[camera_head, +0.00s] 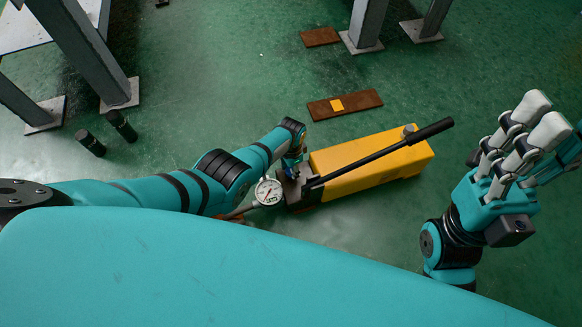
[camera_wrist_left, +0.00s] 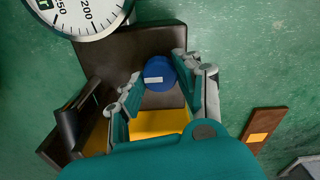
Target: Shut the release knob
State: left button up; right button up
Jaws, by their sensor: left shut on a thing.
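The release knob (camera_wrist_left: 158,73) is a blue round knob with a white mark on its top, in the left wrist view. It sits on the dark block (camera_wrist_left: 155,48) at the end of the yellow pump (camera_head: 370,163). My left gripper (camera_wrist_left: 157,82) is shut on the knob, with fingers on both sides of it. In the head view my left gripper (camera_head: 291,164) is at the pump's left end and mostly hides the knob. My right gripper (camera_head: 540,130) is at the right, away from the pump, with fingers spread and empty.
A pressure gauge (camera_head: 268,191) stands close beside my left gripper. A long black lever (camera_head: 385,152) runs over the pump. Two black cylinders (camera_head: 120,126) are at the left. Green floor between is clear.

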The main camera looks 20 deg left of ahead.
aim_at(291, 170)
pick_arm(q)
jog(key=o, duration=1.1)
jog(key=shift+o, duration=0.2)
notch_tip(291, 170, up, 12)
jog(key=shift+w, duration=0.1)
dwell(0.3)
